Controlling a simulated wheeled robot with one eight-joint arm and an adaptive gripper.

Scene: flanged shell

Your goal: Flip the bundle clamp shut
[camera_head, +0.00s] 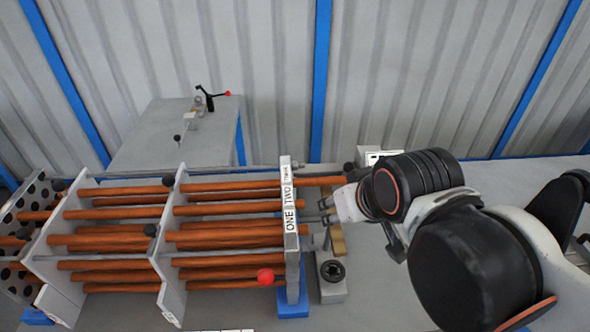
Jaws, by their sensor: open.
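A bundle of copper-coloured rods (225,236) lies sideways through upright grey plates (170,250). A front plate (291,265) at the bundle's right end carries the labels ONE, TWO and a third, smaller one. A red ball knob (265,276) shows in front of the lower rods, beside this plate; I cannot tell whether it belongs to the bundle clamp. My gripper (326,208) is just right of the labelled plate, by the rod ends and a brass-coloured piece (338,238). It is open, though its fingers are small and partly hidden by my wrist.
A grey side table (150,140) at the back left holds a small lever clamp with a red-tipped handle (228,93). A grey block with a black knob (333,272) stands below my gripper. A perforated plate (20,220) closes the left end. Corrugated wall stands behind.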

